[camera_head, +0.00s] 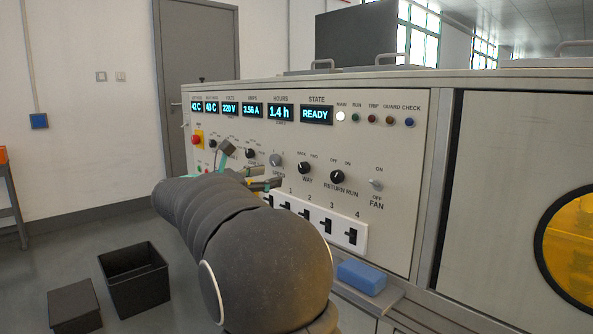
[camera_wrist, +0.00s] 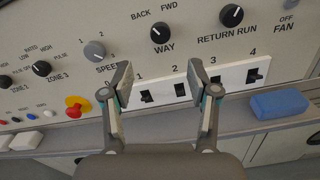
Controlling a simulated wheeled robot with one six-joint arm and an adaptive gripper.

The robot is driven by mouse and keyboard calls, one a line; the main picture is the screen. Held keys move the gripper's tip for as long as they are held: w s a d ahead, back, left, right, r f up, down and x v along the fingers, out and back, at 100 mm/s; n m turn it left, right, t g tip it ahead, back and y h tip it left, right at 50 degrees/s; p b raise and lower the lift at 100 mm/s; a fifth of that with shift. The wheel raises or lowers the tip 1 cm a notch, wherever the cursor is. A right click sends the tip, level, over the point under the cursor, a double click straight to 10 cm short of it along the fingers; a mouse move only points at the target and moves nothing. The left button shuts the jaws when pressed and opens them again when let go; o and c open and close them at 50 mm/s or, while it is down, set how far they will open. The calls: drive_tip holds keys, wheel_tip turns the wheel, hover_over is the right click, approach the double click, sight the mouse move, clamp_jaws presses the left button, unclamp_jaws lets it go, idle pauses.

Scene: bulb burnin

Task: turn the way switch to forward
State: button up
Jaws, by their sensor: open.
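The way switch is a round black knob on the panel, in the head view (camera_head: 305,168) and upper middle of the wrist view (camera_wrist: 160,33). Its labels are BACK on the left and FWD on the right. Its white mark looks turned to the upper left, toward BACK, though it is small. My gripper (camera_wrist: 158,82) is open and empty, its fingers apart below the knob, in front of the numbered switch strip. In the head view my gripper (camera_head: 252,167) is left of the knob, and my arm covers part of the panel.
The return run knob (camera_wrist: 231,15) is right of the way switch; the grey speed knob (camera_wrist: 95,51) is left. Below is a white strip (camera_wrist: 176,91) of rocker switches. A red-and-yellow button (camera_wrist: 77,106) is lower left. A blue block (camera_wrist: 279,103) lies on the ledge.

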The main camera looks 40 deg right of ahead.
sight(301, 168)
drive_tip(key=d, duration=1)
drive_tip(key=shift+w+d, duration=0.25)
drive_tip(key=shift+w, duration=0.15)
clamp_jaws()
